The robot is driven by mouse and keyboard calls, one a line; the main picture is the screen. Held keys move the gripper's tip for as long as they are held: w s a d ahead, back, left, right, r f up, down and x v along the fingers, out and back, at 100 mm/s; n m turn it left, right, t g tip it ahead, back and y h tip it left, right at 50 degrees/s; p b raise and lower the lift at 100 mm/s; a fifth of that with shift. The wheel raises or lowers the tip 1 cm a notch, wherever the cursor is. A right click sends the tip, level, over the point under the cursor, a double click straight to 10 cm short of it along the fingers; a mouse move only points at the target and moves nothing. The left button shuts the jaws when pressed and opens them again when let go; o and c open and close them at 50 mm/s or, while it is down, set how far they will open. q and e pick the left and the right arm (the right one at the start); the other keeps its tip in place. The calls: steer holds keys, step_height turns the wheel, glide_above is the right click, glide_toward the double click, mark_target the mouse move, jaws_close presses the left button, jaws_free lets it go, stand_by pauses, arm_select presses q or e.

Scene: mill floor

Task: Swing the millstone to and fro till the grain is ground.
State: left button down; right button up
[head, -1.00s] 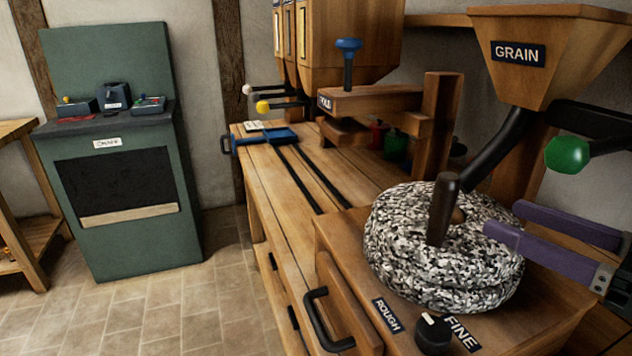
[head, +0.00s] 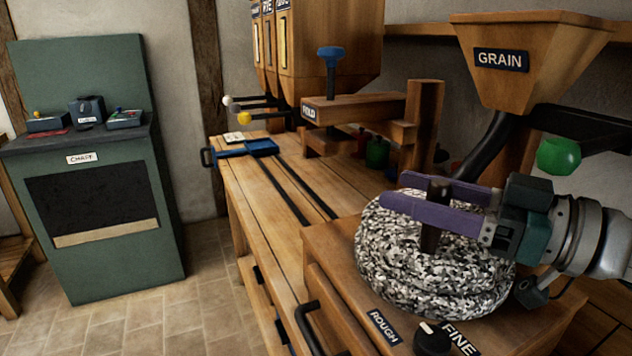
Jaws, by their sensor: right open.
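The speckled black-and-white millstone (head: 400,265) lies on a wooden base on the bench. Its dark upright handle (head: 431,241) stands on top of the stone. My right gripper (head: 395,192) comes in from the right, with its purple fingers open. The handle stands between the two fingers; the near finger crosses in front of it, and I cannot tell whether either touches it. The wooden hopper marked GRAIN (head: 540,70) is above and behind the stone, with a dark chute running down toward it. My left gripper is not in view.
A knob (head: 432,340) between ROUGH and FINE labels sits at the base's front. A green ball (head: 559,156) on a black lever is at the right. A wooden press with a blue knob (head: 330,54) stands behind. A green cabinet (head: 110,230) is at the left; the floor between is clear.

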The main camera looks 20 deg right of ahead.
steer(key=shift+w+a, duration=0.3)
steer(key=shift+w, duration=0.05)
jaws_close()
stand_by(0.3)
stand_by(1.0)
